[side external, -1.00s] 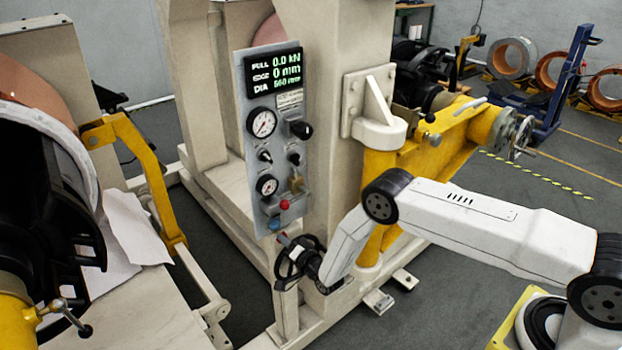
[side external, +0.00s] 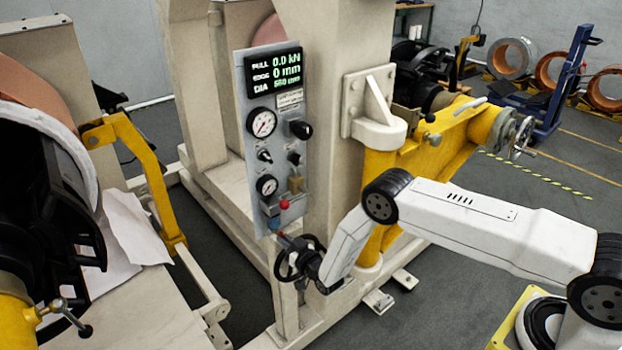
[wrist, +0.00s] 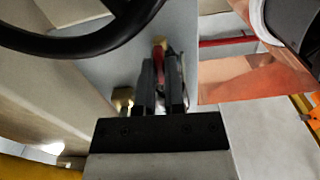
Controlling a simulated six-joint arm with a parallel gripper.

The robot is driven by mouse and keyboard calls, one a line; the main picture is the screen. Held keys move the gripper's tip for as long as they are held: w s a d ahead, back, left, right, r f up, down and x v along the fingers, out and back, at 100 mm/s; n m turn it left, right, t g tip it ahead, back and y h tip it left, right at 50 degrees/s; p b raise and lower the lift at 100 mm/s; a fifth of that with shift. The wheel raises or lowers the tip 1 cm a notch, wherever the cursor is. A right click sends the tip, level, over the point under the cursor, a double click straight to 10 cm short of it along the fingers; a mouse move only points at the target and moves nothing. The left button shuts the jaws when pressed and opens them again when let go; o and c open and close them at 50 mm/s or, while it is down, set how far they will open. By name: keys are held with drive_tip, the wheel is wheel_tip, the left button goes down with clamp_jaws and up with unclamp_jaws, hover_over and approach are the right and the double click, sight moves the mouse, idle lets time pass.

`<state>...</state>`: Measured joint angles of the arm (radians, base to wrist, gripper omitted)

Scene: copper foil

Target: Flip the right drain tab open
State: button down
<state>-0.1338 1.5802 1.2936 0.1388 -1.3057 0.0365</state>
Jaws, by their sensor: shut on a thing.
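My gripper (wrist: 162,85) is shut at the underside of the grey panel (wrist: 110,60) in the wrist view. Between its fingertips is a small red tab (wrist: 158,50), mostly hidden by the fingers. A brass fitting (wrist: 122,100) sits just left of the fingers, apart from them. In the side external view my gripper is by the lower end of the control panel (side external: 245,140), close to the black handwheel (side external: 298,258). The fingertips and the tab are too small there to tell how the tab is turned.
The black handwheel's rim (wrist: 85,42) crosses the upper left of the wrist view, near my fingers. Copper foil (wrist: 245,78) shows at the right. The panel carries gauges (side external: 262,122) and a red knob (side external: 284,204) above my gripper. A beige post (side external: 335,150) stands behind it.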

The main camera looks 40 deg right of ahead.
drive_tip(key=shift+n, duration=0.5)
drive_tip(key=c, duration=0.7)
unclamp_jaws()
drive_tip(key=shift+s, duration=0.15)
drive_tip(key=shift+s, duration=3.8)
drive_tip(key=shift+w+r, duration=0.1)
